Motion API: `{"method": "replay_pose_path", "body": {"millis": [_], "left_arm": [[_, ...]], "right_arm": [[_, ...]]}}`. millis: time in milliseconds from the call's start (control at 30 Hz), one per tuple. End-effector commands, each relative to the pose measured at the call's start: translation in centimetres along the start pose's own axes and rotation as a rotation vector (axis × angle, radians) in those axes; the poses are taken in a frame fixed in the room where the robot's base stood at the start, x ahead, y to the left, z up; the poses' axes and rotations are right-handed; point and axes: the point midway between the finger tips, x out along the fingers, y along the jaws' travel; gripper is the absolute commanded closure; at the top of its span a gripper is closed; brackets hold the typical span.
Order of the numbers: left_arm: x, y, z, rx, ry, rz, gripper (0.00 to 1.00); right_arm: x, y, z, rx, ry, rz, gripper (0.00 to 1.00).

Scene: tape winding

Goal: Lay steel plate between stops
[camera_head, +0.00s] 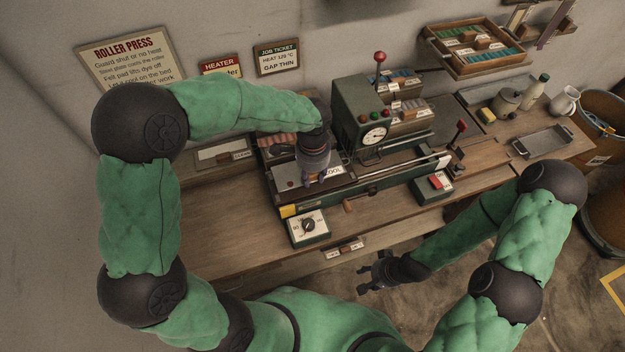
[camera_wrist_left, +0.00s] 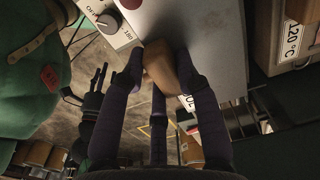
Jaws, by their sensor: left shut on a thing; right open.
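My left gripper (camera_head: 316,178) is low over the left end of the green roller press (camera_head: 370,185), near the COOL label (camera_head: 332,170). In the left wrist view its purple fingers (camera_wrist_left: 158,75) are shut on a brown wooden block-like piece (camera_wrist_left: 160,65). A pale grey flat surface (camera_wrist_left: 190,25) lies right against that piece. It looks like the steel plate, but I cannot tell it from the press bed. My arm and hand hide much of this spot in the head view, and I cannot make out the stops. My right gripper (camera_head: 372,274) is open and empty in front of the bench.
A red-button box (camera_head: 433,187) stands in front of the press. A grey tray (camera_head: 543,141), bottle (camera_head: 536,92) and jug (camera_head: 564,101) are at the right. The left bench top (camera_head: 215,220) is clear.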

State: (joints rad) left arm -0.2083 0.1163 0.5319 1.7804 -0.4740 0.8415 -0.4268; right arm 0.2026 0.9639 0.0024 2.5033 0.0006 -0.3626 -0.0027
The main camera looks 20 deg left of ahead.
Motion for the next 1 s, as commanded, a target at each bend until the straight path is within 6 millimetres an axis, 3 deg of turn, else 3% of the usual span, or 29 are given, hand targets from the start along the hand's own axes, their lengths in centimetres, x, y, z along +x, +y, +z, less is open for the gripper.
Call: {"method": "replay_pose_path", "body": {"millis": [367, 900, 933, 1000], "left_arm": [[3.9, -0.8, -0.2, 0.001, 0.001, 0.000, 1.00], [4.6, -0.8, -0.2, 0.000, 0.001, -0.001, 1.00], [4.7, -0.7, -0.2, 0.000, 0.000, 0.000, 0.65], [4.6, -0.7, -0.2, 0.000, 0.000, 0.000, 0.45]], "right_arm": [[0.8, 0.3, 0.0, 0.000, 0.000, 0.000, 0.54], [1.2, 0.4, -0.1, 0.000, 0.000, 0.000, 0.54], [1.2, 0.4, -0.1, 0.000, 0.000, 0.000, 0.54], [1.1, 0.4, -0.1, 0.000, 0.000, 0.000, 0.54]]}}
